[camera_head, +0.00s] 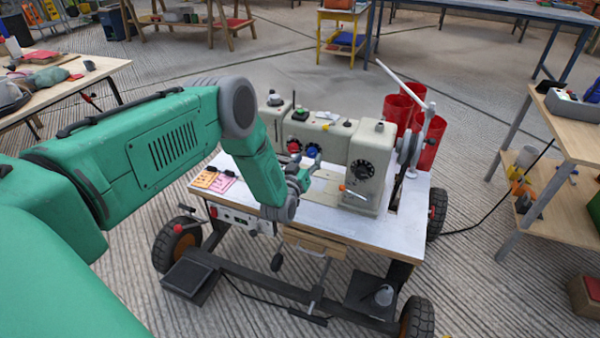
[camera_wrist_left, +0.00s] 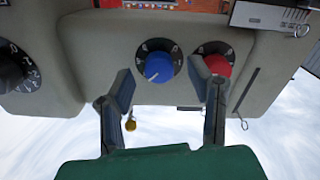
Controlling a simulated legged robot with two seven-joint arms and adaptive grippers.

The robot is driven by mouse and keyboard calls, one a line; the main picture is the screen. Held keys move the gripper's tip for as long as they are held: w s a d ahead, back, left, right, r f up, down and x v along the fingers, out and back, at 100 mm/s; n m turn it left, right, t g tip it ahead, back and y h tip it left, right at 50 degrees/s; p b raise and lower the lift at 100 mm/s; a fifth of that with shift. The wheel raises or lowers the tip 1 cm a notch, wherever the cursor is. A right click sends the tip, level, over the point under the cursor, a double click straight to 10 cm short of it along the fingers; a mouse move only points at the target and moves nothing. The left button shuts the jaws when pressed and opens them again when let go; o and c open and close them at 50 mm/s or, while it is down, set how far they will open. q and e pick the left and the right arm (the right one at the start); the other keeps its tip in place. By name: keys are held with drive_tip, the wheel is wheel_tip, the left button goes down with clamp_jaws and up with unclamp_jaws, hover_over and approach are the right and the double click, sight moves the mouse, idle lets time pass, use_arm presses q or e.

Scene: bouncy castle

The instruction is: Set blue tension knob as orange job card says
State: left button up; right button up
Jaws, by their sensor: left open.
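The blue tension knob (camera_wrist_left: 158,67) is on the cream sewing machine, with a dark numbered dial around it. Its white mark points down and slightly left in the left wrist view; the numbers are too small to read. The knob also shows in the head view (camera_head: 313,150). My left gripper (camera_wrist_left: 161,73) is open, its fingers on either side of the blue knob's line; I cannot tell whether they touch it. It also shows in the head view (camera_head: 303,172). The orange job card (camera_head: 206,178) lies on the white table's left end, its text unreadable. My right gripper is out of view.
A red knob (camera_wrist_left: 217,66) sits beside the blue one, partly behind a finger. A pink card (camera_head: 223,182) lies by the orange one. A black dial (camera_head: 362,169) is on the machine's right end. Red cylinders (camera_head: 430,143) stand behind it. The white tabletop's front right (camera_head: 395,232) is clear.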

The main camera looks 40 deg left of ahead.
use_arm(q)
drive_tip(key=v, duration=1)
drive_tip(key=shift+a, duration=0.2)
drive_tip(key=shift+f, duration=0.1)
drive_tip(key=s+d+f+m+g+h+p, duration=0.4)
drive_tip(key=s+d+g, duration=0.65)
drive_tip(key=s, duration=0.55)
drive_tip(key=s+d+r+m+g+p, duration=0.1)
drive_tip(key=s+g, duration=0.5)
drive_tip(key=s, duration=1.5)
drive_tip(key=shift+d+r+m, duration=0.35)
drive_tip(key=shift+r+m, duration=0.3)
drive_tip(key=shift+m, duration=0.05)
drive_tip(key=shift+w, duration=0.15)
